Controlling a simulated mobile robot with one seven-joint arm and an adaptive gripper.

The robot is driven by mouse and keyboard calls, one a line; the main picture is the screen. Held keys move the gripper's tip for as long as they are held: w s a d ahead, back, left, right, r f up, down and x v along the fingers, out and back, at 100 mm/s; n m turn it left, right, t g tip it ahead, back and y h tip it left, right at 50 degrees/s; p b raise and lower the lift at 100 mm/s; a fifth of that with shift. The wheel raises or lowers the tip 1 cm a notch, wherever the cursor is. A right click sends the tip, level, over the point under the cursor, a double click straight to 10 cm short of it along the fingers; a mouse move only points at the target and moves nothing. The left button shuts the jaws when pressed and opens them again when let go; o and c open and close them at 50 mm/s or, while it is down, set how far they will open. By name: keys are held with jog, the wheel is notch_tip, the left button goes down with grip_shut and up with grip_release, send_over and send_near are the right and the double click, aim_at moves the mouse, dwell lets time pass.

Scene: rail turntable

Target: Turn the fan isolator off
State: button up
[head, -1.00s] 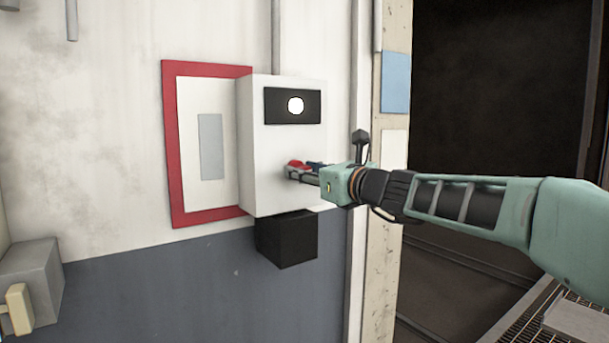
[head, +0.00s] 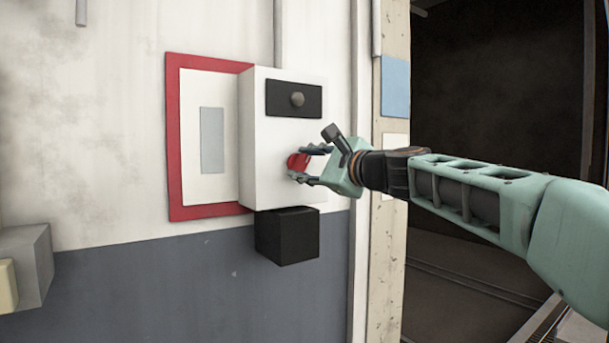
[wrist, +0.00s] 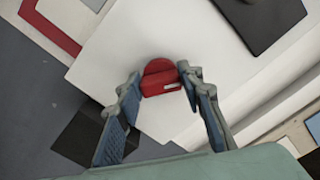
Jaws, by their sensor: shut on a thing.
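The fan isolator is a white box (head: 270,185) on the wall, with a red rotary handle (head: 296,162) on its front. A round lamp (head: 297,99) on the black panel above the handle is dark. My gripper (head: 304,164) is at the box front, turned about its axis, with one finger above the handle and one below. In the wrist view the red handle (wrist: 162,84), with a small white mark, sits between the blue-grey fingertips, which are shut on it. The fingers partly cover the handle in the head view.
A red-framed white panel (head: 175,150) is on the wall left of the box. A black box (head: 287,237) is under it. A grey box (head: 30,262) stands at lower left. A dark opening (head: 490,90) lies to the right.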

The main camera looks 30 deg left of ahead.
jog(key=n+b, duration=0.3)
jog(key=n, duration=0.3)
jog(key=shift+f+b, duration=0.2)
jog(key=shift+b, duration=0.15)
jog(key=shift+n, duration=0.3)
jog(key=o, duration=1.2)
jog(key=shift+c, duration=0.2)
jog(key=v, duration=1.2)
jog(key=shift+s, duration=0.15)
